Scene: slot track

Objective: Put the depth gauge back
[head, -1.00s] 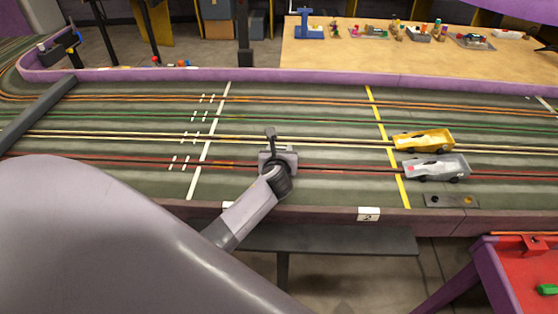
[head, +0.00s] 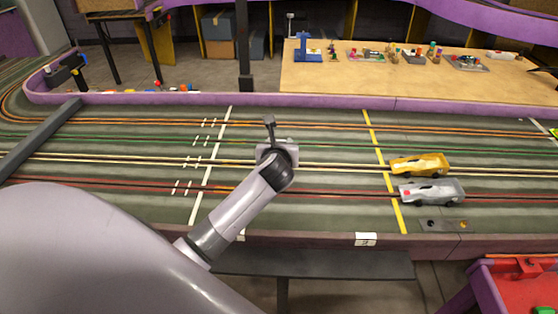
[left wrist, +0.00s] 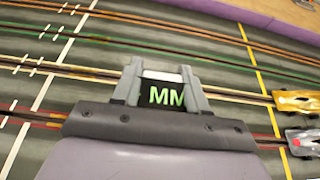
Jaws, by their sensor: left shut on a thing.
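My left gripper (head: 276,148) is over the slot track (head: 330,205), to the right of the white line. In the left wrist view its two grey fingers (left wrist: 160,78) are shut on the depth gauge (left wrist: 164,95), a small dark block with green "MM" lettering and a pale top edge. In the head view a narrow dark piece stands up beyond the jaws; I cannot tell whether it is part of the gauge. The gauge's lower part is hidden. My right gripper is not in view.
A gold car (head: 420,165) and a silver car (head: 432,192) stand at the yellow line (head: 385,170). A dark plate with holes (head: 444,225) lies near the front edge. A wooden table (head: 400,83) behind holds a blue stand (head: 307,52) and several small items.

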